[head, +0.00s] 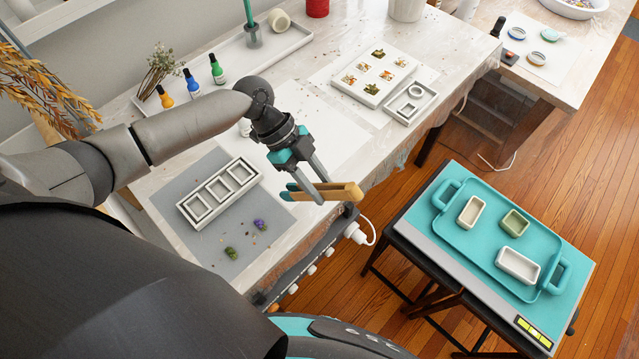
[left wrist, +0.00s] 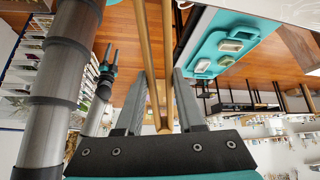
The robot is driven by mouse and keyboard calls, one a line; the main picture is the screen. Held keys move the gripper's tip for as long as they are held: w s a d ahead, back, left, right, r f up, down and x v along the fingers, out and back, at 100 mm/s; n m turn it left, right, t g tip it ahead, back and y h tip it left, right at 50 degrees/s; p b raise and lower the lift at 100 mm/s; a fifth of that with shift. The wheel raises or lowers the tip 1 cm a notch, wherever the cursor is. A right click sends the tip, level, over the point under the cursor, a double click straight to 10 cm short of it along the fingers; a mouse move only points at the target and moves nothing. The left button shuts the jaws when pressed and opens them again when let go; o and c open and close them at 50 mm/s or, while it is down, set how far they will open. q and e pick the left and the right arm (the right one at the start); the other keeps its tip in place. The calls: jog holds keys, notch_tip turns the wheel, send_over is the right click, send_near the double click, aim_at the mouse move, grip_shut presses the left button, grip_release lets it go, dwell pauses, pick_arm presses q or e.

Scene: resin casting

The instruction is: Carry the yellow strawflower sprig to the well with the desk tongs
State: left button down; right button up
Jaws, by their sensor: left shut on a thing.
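My left gripper (head: 318,192) is shut on the wooden desk tongs (head: 345,191). It holds them roughly level, above the near edge of the table. Their tan body shows between my fingers in the left wrist view (left wrist: 155,70). I cannot make out a yellow strawflower sprig in the tongs or elsewhere. A white mold with three square wells (head: 248,164) lies on the grey mat (head: 190,246), left of my gripper. A green tuft (head: 231,253) and a purple one (head: 261,224) lie near it. A second gripper, apparently my right (left wrist: 110,58), is small in the left wrist view.
Dropper bottles (head: 191,82) and dried sprigs (head: 160,64) stand at the back left. A tray of filled pieces (head: 346,89) and a small white mold (head: 429,96) lie at the table's right. A teal tray (head: 478,247) with molds stands on a lower stand at right.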

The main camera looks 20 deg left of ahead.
pick_arm(q)
notch_tip(320, 180, up, 6)
jog(key=p, duration=0.4)
jog(key=shift+r+p, duration=0.15)
jog(key=shift+p, duration=0.15)
pick_arm(e)
notch_tip(320, 180, up, 5)
jog(key=shift+d+r, duration=0.1)
jog(key=shift+r, duration=0.05)
pick_arm(q)
jog(key=shift+s+a, duration=0.15)
jog(key=shift+a, duration=0.35)
jog(key=s+a+m+b, duration=0.1)
jog(key=s+a+b, duration=0.1)
jog(key=a, duration=0.6)
jog(key=s+a+m+g+b, duration=0.1)
jog(key=s+a+b, duration=0.1)
jog(key=a, duration=0.7)
jog(key=shift+s+f+m+g+b, duration=0.3)
jog(key=shift+s+m, duration=0.1)
jog(key=shift+s, duration=0.25)
pick_arm(e)
jog(key=shift+f, duration=2.25)
pick_arm(q)
jog(key=shift+f, duration=0.1)
pick_arm(e)
jog(key=shift+f, duration=0.1)
